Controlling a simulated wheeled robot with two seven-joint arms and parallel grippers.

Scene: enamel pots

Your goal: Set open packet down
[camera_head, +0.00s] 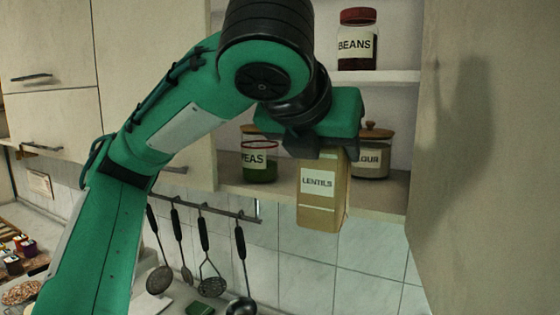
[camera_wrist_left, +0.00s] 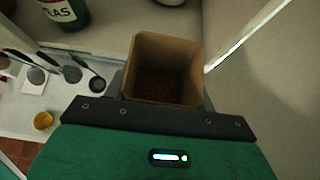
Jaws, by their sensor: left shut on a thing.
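The open packet (camera_head: 321,206) is a brown paper packet with a white LENTILS label, held upright in front of the cupboard's lower shelf. In the left wrist view its open top (camera_wrist_left: 165,70) shows dark contents inside. My left gripper (camera_head: 320,146) is shut on the packet near its top; the fingers are partly hidden. In the head view the packet's base hangs lower than the shelf's front edge. My right gripper is not in view.
On the lower shelf (camera_head: 240,194) stand a green PEAS jar (camera_head: 259,162) at left and a FLOUR jar (camera_head: 372,160) at right. A BEANS jar (camera_head: 357,42) is on the upper shelf. Utensils hang from a rail (camera_head: 215,209) below. An open cupboard door (camera_head: 480,130) bounds the right side.

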